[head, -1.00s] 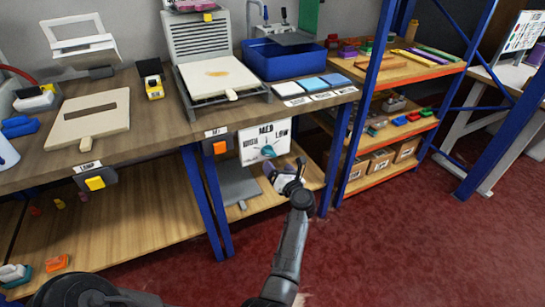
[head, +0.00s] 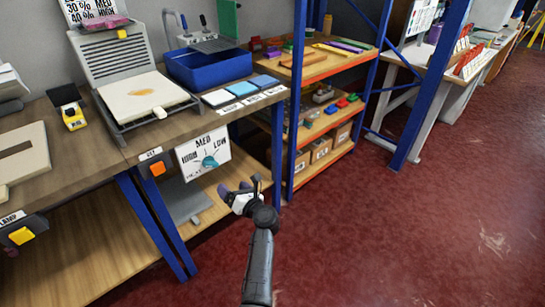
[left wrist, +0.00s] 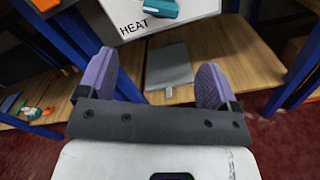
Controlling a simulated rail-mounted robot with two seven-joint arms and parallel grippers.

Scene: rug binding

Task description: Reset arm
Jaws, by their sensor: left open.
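My left gripper (head: 240,188) is in front of the lower shelf, below and right of a white dial panel (head: 190,160) with a teal knob (head: 209,161). It is open, with nothing between its purple-padded fingers. In the left wrist view, the gripper (left wrist: 157,72) shows both fingers wide apart. Beyond them are a grey plate (left wrist: 168,66) on the wooden shelf and the panel's lower edge with the word HEAT. The gripper is apart from the knob. My right gripper is not in view.
A workbench carries a press (head: 150,100), a blue bin (head: 208,72) and several coloured pads. An orange button (head: 157,169) is on the bench front. A blue-framed rack (head: 300,110) stands to the right. Red floor is open at the right.

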